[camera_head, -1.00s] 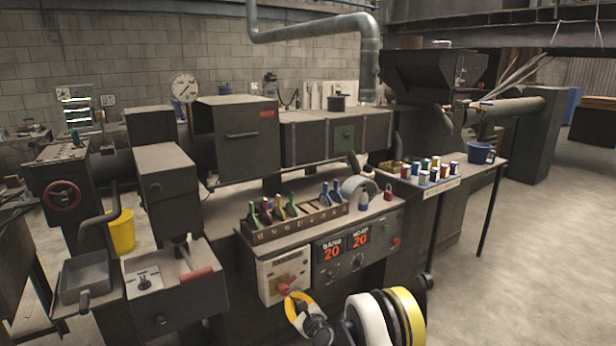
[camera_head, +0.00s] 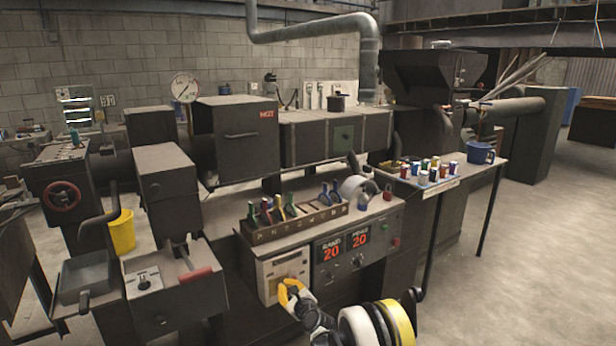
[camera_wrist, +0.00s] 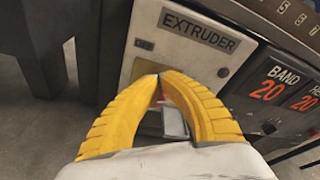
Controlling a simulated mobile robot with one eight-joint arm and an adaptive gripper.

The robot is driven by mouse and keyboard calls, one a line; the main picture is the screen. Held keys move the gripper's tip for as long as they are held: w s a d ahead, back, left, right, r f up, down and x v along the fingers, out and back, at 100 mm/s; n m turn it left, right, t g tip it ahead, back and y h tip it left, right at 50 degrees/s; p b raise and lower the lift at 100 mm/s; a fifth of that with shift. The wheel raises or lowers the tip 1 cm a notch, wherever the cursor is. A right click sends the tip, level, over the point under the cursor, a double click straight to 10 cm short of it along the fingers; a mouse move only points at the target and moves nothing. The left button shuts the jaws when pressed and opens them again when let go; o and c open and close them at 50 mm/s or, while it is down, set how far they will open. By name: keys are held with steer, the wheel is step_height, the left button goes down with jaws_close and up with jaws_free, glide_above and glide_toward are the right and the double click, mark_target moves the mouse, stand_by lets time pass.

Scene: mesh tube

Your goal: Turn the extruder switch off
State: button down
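The extruder switch panel (camera_head: 268,275) is a cream box on the front of the machine. In the wrist view the panel (camera_wrist: 185,55) carries a black EXTRUDER label (camera_wrist: 200,28) and an "OFF" mark (camera_wrist: 145,44) at upper left. My gripper (camera_head: 290,285) is at the front of this panel; its yellow fingers (camera_wrist: 159,78) have their tips together in the wrist view. A bit of the red switch handle (camera_wrist: 157,95) and a grey plate (camera_wrist: 174,122) show between the fingers. Most of the handle is hidden; I cannot tell whether it is gripped.
The control box (camera_head: 345,255) with two red "20" displays is right of the panel. A rack of tools (camera_head: 290,226) stands on the ledge above. Open floor lies at right.

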steer(key=shift+s+a+f, duration=0.15)
steer(key=shift+a, duration=0.05)
stand_by(0.7)
steer(key=shift+s+a+f, duration=0.25)
steer(key=shift+s+a, duration=0.05)
steer(key=shift+a, duration=0.2)
steer(key=shift+s+a+f, duration=0.2)
steer(key=shift+a+f, duration=0.1)
steer(key=shift+s+f, duration=0.1)
stand_by(0.4)
steer(key=shift+a, duration=0.25)
steer(key=shift+s+r, duration=0.15)
steer(key=shift+r, duration=0.05)
steer(key=shift+s+d, duration=0.55)
steer(key=shift+s, duration=0.25)
steer(key=shift+s+d, duration=0.5)
steer(key=shift+s, duration=0.35)
steer(key=shift+s+d, duration=0.55)
steer(key=shift+s, duration=0.25)
